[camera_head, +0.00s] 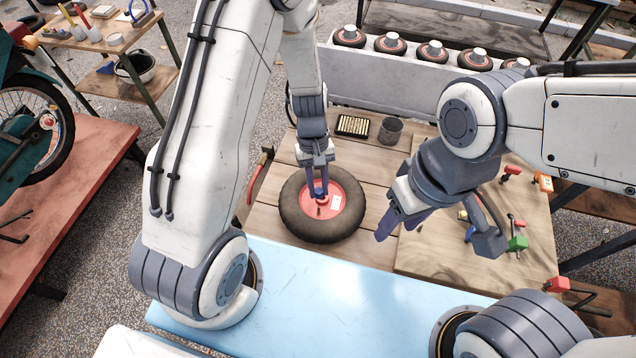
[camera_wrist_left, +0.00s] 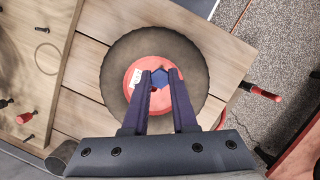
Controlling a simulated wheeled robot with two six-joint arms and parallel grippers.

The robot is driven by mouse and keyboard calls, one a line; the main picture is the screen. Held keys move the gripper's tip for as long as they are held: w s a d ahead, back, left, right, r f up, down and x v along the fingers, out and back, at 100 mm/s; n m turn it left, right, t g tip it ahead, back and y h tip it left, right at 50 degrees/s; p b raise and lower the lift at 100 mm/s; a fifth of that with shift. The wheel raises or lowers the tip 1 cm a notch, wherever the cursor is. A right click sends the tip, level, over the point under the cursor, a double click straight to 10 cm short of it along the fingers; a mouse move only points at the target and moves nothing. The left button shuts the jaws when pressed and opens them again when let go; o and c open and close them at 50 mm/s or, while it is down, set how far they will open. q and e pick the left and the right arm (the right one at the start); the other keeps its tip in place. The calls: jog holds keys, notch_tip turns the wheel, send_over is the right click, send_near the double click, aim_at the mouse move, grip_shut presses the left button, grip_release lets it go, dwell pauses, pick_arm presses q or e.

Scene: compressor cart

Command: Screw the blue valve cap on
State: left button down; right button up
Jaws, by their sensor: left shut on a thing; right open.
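A wheel with a black tyre (camera_head: 291,216) and a red hub (camera_head: 345,189) lies flat on the wooden table. My left gripper (camera_head: 318,195) reaches down over the hub and is shut on the blue valve cap (camera_wrist_left: 159,78), which shows between the fingertips in the left wrist view (camera_wrist_left: 160,84). My right gripper (camera_head: 392,230) is open and empty, to the right of the wheel above the table.
A pump handle with a red grip (camera_head: 256,180) is left of the wheel.

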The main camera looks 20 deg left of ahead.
aim_at(317, 189)
pick_arm(q)
jog(key=shift+r, duration=0.1)
notch_tip(317, 189, down, 5)
jog(key=b, duration=0.3)
jog(key=shift+r, duration=0.2)
jog(key=shift+f, duration=0.2)
dwell(1.7)
jog(key=shift+f+b, duration=0.85)
jog(key=shift+f, duration=0.2)
jog(key=shift+d+r+m+p, duration=0.15)
jog(key=shift+m+p, duration=0.3)
jog(key=shift+m, duration=0.35)
jog(key=shift+m+y, duration=0.5)
jog(key=shift+m, duration=0.4)
